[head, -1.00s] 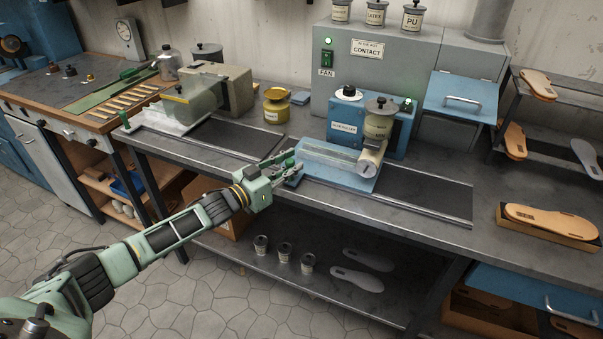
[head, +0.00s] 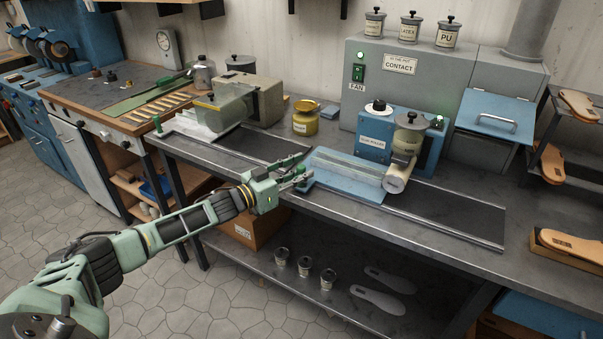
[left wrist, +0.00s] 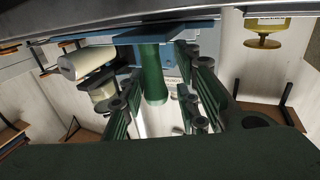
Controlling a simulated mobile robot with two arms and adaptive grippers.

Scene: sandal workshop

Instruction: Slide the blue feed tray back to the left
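The blue feed tray (head: 340,172) lies on the bench track, with its right part by the white roller (head: 398,178) of the blue glue machine (head: 378,135). My left gripper (head: 298,176) is at the tray's left end, its fingers on either side of the tray's green upright handle. The exact contact is partly hidden. My right gripper is not in view.
The dark track (head: 250,146) is bare left of the tray, up to a clear-covered machine (head: 228,103). A yellow pot (head: 305,124) stands behind the track. The track (head: 455,215) right of the roller is also bare. Sandals sit at the far right.

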